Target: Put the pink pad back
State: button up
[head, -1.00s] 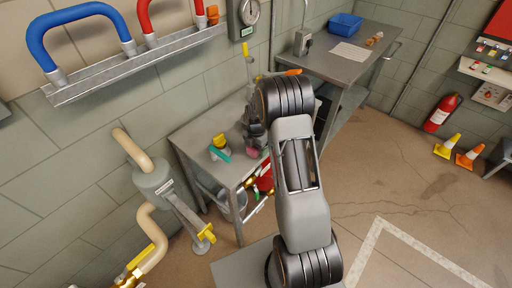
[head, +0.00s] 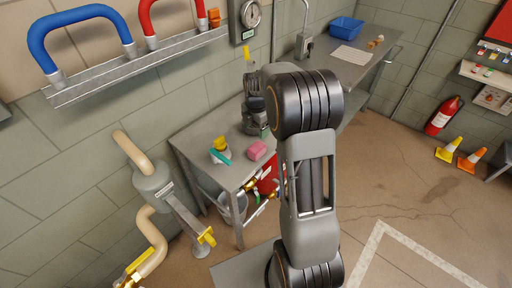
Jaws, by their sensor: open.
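The pink pad (head: 258,150) lies on the grey metal side table (head: 197,135), near its front right edge. My gripper (head: 258,132) is just behind and above the pad in the picture. It is open, and the pad is in plain view, apart from it. My arm hides part of the table's right side and whatever stands behind it.
A teal and yellow item (head: 220,152) stands left of the pad. A grey bucket (head: 236,204) and red items are on the shelf below. A pipe with a yellow handle (head: 206,237) stands in front. A blue bin (head: 345,27) sits on the far bench.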

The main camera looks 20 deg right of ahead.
jog(key=s+a+r+m+t, duration=0.1)
jog(key=s+a+r+m, duration=0.2)
jog(key=s+m, duration=0.4)
jog(key=s+a+r+m+t, duration=0.1)
jog(key=s+a+r+m, duration=0.2)
jog(key=s+m, duration=0.4)
jog(key=s+a+r+m+t, duration=0.1)
jog(key=s+a+r+m, duration=0.2)
jog(key=s+m, duration=0.4)
jog(key=shift+s+a+m+t, duration=0.15)
jog(key=shift+a+m+t, duration=0.2)
jog(key=shift+a, duration=0.2)
